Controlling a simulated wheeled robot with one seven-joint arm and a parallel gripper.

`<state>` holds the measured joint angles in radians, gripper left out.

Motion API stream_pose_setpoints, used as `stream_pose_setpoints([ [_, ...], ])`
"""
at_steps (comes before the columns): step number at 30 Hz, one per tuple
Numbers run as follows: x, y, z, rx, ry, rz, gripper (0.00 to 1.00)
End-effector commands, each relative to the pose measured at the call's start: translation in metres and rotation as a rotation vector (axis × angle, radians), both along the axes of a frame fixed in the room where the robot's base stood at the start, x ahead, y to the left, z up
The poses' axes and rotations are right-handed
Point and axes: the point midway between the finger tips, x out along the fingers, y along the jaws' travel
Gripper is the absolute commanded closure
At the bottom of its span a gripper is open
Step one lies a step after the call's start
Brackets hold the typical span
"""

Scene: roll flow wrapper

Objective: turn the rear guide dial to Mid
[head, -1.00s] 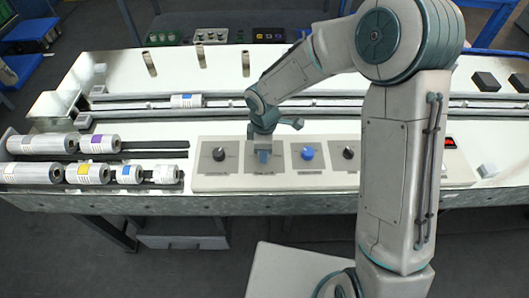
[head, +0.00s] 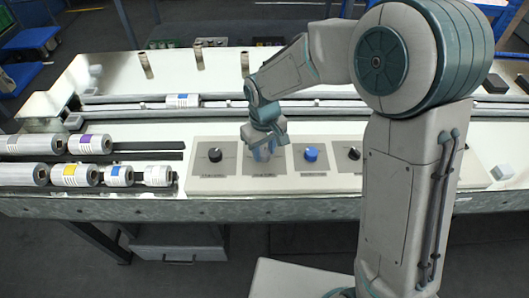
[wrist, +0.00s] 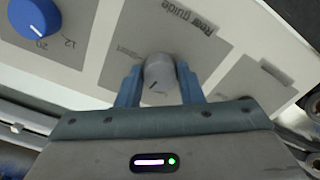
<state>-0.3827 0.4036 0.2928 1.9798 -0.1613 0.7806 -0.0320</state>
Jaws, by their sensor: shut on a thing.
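The rear guide dial (wrist: 159,72) is a grey knob on a grey plate labelled "Rear guide" in the wrist view. A dark pointer line shows on its face, toward the lower left in that view. My gripper (wrist: 160,82) has its two blue fingers on either side of the knob, shut on it. In the head view my gripper (head: 263,153) is over the second plate from the left on the control panel (head: 228,186), and it hides most of the dial.
A blue dial (head: 311,155) sits just right of my gripper, and black dials (head: 215,155) and (head: 354,153) sit farther out on each side. Several labelled rolls (head: 90,144) lie at the left. A long rail runs behind the panel.

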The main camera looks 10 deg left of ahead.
Motion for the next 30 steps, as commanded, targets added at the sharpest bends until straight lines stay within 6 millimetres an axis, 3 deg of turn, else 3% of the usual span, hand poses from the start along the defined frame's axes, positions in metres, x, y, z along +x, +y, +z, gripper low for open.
stream_pose_setpoints([
  [12, 0.0009, 0.0009, 0.0003, 0.003, -0.004, -0.244, 0.89],
  [30, 0.001, 0.0004, 0.0014, 0.002, -0.004, -0.304, 0.89],
])
